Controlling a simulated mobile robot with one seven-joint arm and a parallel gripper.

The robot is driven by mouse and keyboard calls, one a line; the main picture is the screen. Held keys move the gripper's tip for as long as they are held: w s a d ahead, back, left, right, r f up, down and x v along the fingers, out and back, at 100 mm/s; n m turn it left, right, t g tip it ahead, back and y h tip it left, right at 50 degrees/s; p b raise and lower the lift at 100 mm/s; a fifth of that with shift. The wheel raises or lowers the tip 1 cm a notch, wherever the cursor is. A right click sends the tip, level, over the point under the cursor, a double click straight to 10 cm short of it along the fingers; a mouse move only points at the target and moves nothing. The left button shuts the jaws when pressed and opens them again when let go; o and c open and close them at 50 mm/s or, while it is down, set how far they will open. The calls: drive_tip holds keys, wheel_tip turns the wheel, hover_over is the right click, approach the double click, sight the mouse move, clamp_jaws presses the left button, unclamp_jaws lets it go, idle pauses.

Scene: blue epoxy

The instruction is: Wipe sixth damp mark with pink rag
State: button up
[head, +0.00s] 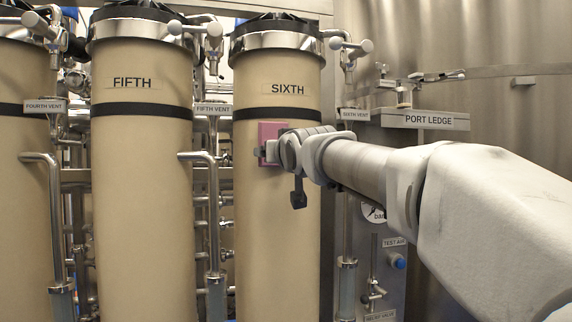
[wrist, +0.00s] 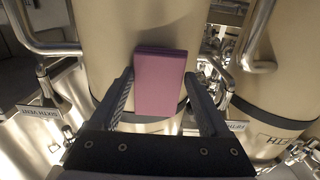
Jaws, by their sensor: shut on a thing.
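The pink rag (head: 269,131) is a flat rectangular pad against the front of the beige sixth column (head: 272,225), just below its black band and the SIXTH label (head: 287,89). My gripper (head: 262,153) reaches in from the right and is shut on the rag. In the wrist view the rag (wrist: 162,85) sits between the two fingers of my gripper (wrist: 160,78), with the column behind it. I cannot tell whether the rag is pressed firmly on the surface. No damp mark shows in either view; any mark under the rag is hidden.
The fifth column (head: 140,200) stands to the left, with a bent steel vent pipe (head: 212,200) between the two. The port ledge (head: 430,119) and its panel with a blue test air knob (head: 399,263) are to the right, close to my arm.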

drive_tip(key=shift+a, duration=0.1)
idle(0.3)
drive_tip(key=shift+s+f, duration=0.1)
drive_tip(key=shift+b+v, duration=1.45)
drive_tip(key=shift+v, duration=1.55)
drive_tip(key=b+v, duration=0.1)
drive_tip(key=v, duration=0.2)
drive_tip(key=shift+b, duration=0.35)
